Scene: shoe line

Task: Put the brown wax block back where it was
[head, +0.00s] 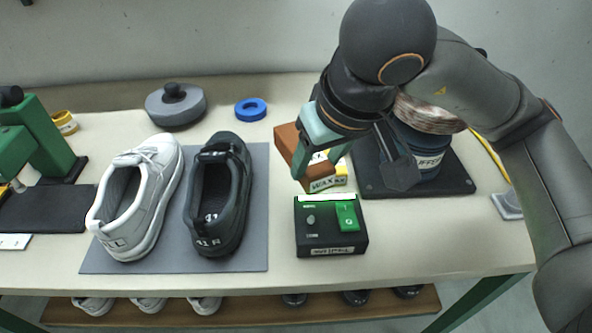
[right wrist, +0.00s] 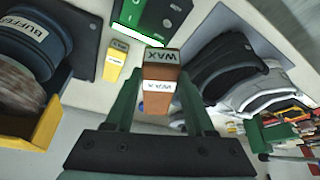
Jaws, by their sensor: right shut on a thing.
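The brown wax block (head: 288,146) is held between the green fingers of my right gripper (head: 317,160) in the head view, partly hidden by them. In the right wrist view the brown wax block (right wrist: 157,102) shows white WAX labels, with a finger of my right gripper (right wrist: 159,92) on each side. How high the brown block is above the table is hard to tell. My left gripper is not in view.
A black box with a green switch (head: 331,240) stands in front of the gripper. A labelled buffing machine (head: 420,150) is to the right. A white shoe (head: 137,200) and a dark shoe (head: 218,195) stand on a grey mat (head: 170,263). A blue ring (head: 250,109) lies behind.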

